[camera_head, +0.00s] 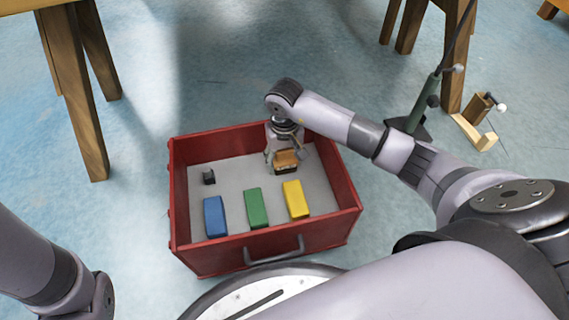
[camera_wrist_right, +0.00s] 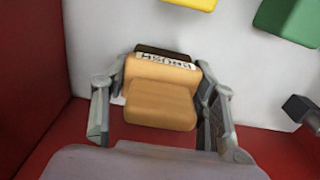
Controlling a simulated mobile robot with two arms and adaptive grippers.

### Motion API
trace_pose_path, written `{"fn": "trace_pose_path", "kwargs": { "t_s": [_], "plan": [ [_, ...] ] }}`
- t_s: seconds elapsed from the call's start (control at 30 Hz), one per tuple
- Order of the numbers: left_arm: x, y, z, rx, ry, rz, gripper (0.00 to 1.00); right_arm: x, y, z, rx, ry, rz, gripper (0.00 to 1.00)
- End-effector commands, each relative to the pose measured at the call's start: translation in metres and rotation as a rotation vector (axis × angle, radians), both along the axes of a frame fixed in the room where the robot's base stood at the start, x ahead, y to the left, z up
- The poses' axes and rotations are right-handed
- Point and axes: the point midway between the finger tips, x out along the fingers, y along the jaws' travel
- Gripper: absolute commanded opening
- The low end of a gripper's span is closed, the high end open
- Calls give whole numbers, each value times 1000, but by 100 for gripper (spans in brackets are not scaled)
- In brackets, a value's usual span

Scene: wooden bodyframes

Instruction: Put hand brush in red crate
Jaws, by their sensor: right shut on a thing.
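The red crate (camera_head: 178,205) stands on the floor with its grey handle toward me. The hand brush (camera_head: 287,158) has a tan wooden body and a dark lower edge. It is inside the crate's walls near the far right corner. My right gripper (camera_head: 284,154) is shut on it from above. In the right wrist view the brush (camera_wrist_right: 160,104) sits between the two fingers of the gripper (camera_wrist_right: 160,110), with a lettered strip along its far side. I cannot tell whether the brush touches the crate floor. Of my left arm only a part shows at the lower left, without its gripper.
In the crate lie a blue block (camera_head: 214,216), a green block (camera_head: 257,208), a yellow block (camera_head: 296,199) and a small black object (camera_head: 208,177). Wooden trestle legs (camera_head: 75,90) stand at the left and upper right. A green tool (camera_head: 412,120) and wooden piece (camera_head: 475,130) are right of the crate.

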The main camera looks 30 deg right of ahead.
Motion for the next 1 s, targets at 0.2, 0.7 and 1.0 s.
{"fn": "trace_pose_path", "kwargs": {
  "t_s": [0.2, 0.7, 1.0],
  "plan": [
    [0, 0, 0, 1, -1, 0, 40, 1, 0, 0, 0, -2, 0, 31],
    [0, 0, -2, 1, -1, 0, 40, 0, 0, -3, 0, -1, 0, 74],
    [0, 0, 0, 1, -1, 0, 40, 0, 0, 0, 1, -1, 0, 74]
  ]
}}
